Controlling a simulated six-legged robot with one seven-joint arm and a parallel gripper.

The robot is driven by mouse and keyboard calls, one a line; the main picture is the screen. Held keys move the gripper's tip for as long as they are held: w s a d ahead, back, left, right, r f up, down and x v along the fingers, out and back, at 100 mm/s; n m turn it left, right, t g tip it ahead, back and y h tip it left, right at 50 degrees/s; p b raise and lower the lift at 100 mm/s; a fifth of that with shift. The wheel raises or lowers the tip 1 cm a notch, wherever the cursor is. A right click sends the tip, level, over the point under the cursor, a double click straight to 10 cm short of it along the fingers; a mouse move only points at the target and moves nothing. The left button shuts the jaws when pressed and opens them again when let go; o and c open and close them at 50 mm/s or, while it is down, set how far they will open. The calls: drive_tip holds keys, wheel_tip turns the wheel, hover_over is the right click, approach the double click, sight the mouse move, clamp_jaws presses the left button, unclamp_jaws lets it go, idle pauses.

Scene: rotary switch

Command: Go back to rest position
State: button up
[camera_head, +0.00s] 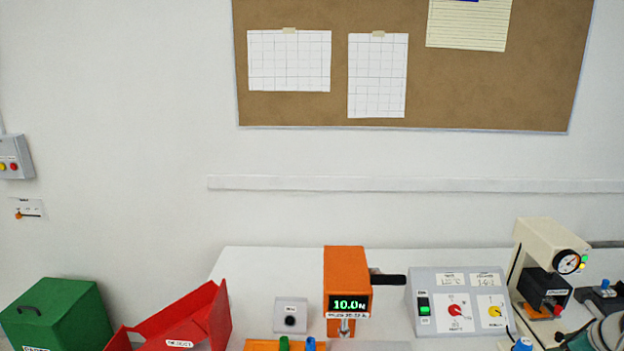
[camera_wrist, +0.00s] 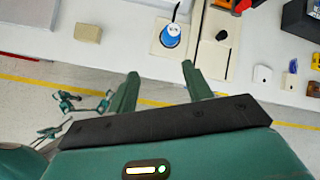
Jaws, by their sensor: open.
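My gripper (camera_wrist: 160,70) shows in the wrist view with its two green fingers apart and nothing between them. A round blue knob (camera_wrist: 171,35) on a beige plate (camera_wrist: 160,49) sits on the white bench beyond the fingertips, apart from them. In the head view, a grey control panel (camera_head: 430,278) carries a green switch (camera_head: 423,306), a red dial (camera_head: 455,310) and a yellow dial (camera_head: 494,311). A small grey box with a black knob (camera_head: 290,320) stands to its left. I cannot make out my gripper in the head view.
The white bench (camera_head: 255,275) also holds an orange device with a 10.0 display (camera_head: 349,304), a red bin (camera_head: 220,316) and a beige press with a gauge (camera_head: 545,240). A green box (camera_head: 58,314) is at the left. Floor with a yellow line (camera_wrist: 30,82) lies below the bench.

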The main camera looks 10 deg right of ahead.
drive_tip(key=w+a+r+n+y, duration=0.1)
drive_tip(key=w+a+r+n, duration=0.15)
drive_tip(key=a+n, duration=0.45)
drive_tip(key=w+a+r+n+g, duration=0.1)
drive_tip(key=w+a+r+n, duration=0.2)
drive_tip(key=a, duration=0.8)
drive_tip(key=w+a+r+n+y, duration=0.1)
drive_tip(key=a+r+n, duration=0.35)
drive_tip(key=a, duration=0.45)
drive_tip(key=s+a+n, duration=0.6)
drive_tip(key=a+n, duration=0.3)
drive_tip(key=a, duration=0.1)
drive_tip(key=s+a+r+n, duration=0.1)
drive_tip(key=s+a+n, duration=0.5)
drive_tip(key=a+n, duration=0.4)
drive_tip(key=shift+s+a+r+h, duration=0.15)
drive_tip(key=shift+s+a+h, duration=0.2)
drive_tip(key=shift+a, duration=0.15)
drive_tip(key=c, duration=0.3)
drive_tip(key=shift+d, duration=0.2)
